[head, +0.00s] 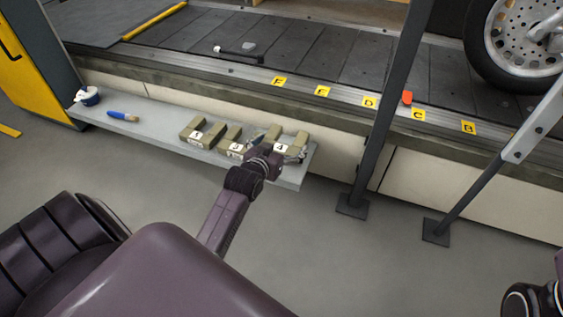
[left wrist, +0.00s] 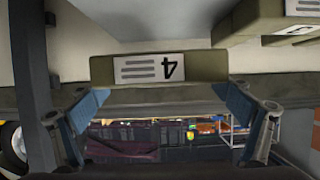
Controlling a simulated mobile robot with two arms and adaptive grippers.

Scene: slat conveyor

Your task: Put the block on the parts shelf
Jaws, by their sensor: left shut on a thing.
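The grey parts shelf (head: 150,132) runs low along the side of the conveyor. The block labelled 4 (head: 291,146) is an olive-brown block with a white label, at the right end of the row on the shelf. My left gripper (head: 278,145) is shut on it, with a finger on each side. In the left wrist view the block (left wrist: 205,66) sits across between the blue-grey fingers of my left gripper (left wrist: 165,103). I cannot tell whether it rests on the shelf or is slightly raised. My right gripper is out of view.
Other numbered blocks, including block 1 (head: 193,133), stand to the left on the shelf. A blue-handled brush (head: 123,116) and a small tub (head: 88,97) lie farther left. A dark post (head: 377,140) stands to the right. The conveyor (head: 300,45) has yellow letter tags.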

